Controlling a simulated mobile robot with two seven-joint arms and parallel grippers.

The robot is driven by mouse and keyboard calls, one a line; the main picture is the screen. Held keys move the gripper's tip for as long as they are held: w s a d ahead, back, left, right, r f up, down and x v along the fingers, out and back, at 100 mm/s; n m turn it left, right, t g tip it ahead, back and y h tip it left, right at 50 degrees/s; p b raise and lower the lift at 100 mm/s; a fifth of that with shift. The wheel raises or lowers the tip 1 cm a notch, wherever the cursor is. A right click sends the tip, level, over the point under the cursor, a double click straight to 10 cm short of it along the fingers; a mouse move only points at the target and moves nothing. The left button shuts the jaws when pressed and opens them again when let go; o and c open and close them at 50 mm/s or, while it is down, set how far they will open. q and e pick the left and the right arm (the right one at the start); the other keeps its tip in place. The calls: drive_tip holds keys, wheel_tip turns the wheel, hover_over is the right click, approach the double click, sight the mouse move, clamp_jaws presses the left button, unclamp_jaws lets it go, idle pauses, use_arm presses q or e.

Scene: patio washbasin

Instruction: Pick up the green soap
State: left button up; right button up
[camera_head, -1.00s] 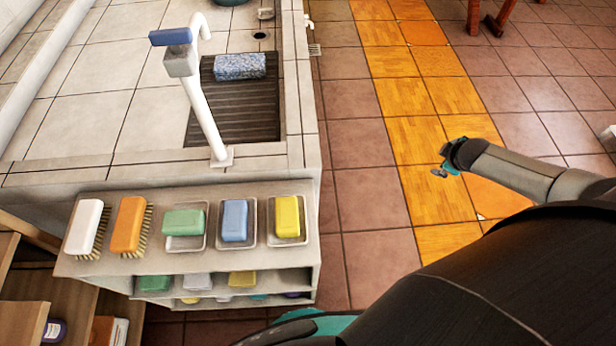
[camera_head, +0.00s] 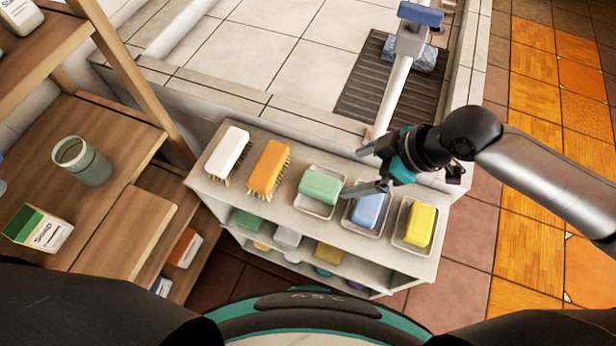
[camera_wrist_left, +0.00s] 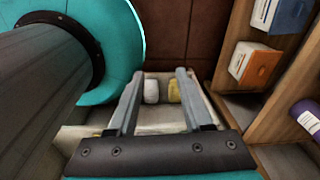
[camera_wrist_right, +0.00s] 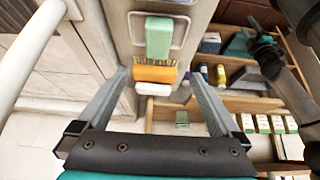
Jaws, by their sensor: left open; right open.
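The green soap (camera_head: 320,187) lies in a pale soap dish on the shelf top, between the orange brush and the blue soap. It also shows in the right wrist view (camera_wrist_right: 158,38), ahead of the fingers. My right gripper (camera_head: 360,172) is open and empty, above and just right of the green soap, its fingers pointing left. A second green soap (camera_head: 248,220) sits on the lower shelf level. My left gripper (camera_wrist_left: 158,74) is open and empty in the left wrist view, with lower-level soaps seen between its fingers; the head view does not show it.
The blue soap (camera_head: 368,209) and yellow soap (camera_head: 419,224) lie in dishes to the right. The orange brush (camera_head: 269,167) and white brush (camera_head: 229,151) are to the left. A faucet (camera_head: 396,90) stands behind my right gripper. Wooden shelves (camera_head: 110,135) fill the left side.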

drive_tip(key=b, duration=0.1)
approach(320, 184)
drive_tip(key=b+x, duration=0.1)
drive_tip(key=x, duration=0.3)
drive_tip(key=shift+s+a+f, duration=0.15)
drive_tip(key=shift+a+f, duration=0.05)
drive_tip(key=shift+a, duration=0.05)
drive_tip(key=shift+a+f, duration=0.2)
drive_tip(key=shift+f, duration=0.15)
drive_tip(key=x, duration=0.2)
drive_tip(key=b+x, duration=0.1)
drive_tip(key=x, duration=0.1)
drive_tip(key=shift+w+f, duration=0.3)
drive_tip(key=shift+f, duration=0.1)
use_arm(q)
drive_tip(key=f, duration=0.1)
drive_tip(key=d+f, duration=0.2)
drive_tip(key=shift+s+d+f, duration=0.15)
drive_tip(key=shift+s+f, duration=0.1)
drive_tip(key=shift+f, duration=0.1)
use_arm(e)
clamp_jaws()
use_arm(q)
drive_tip(key=shift+d, duration=0.1)
use_arm(e)
drive_tip(key=shift+r, duration=0.1)
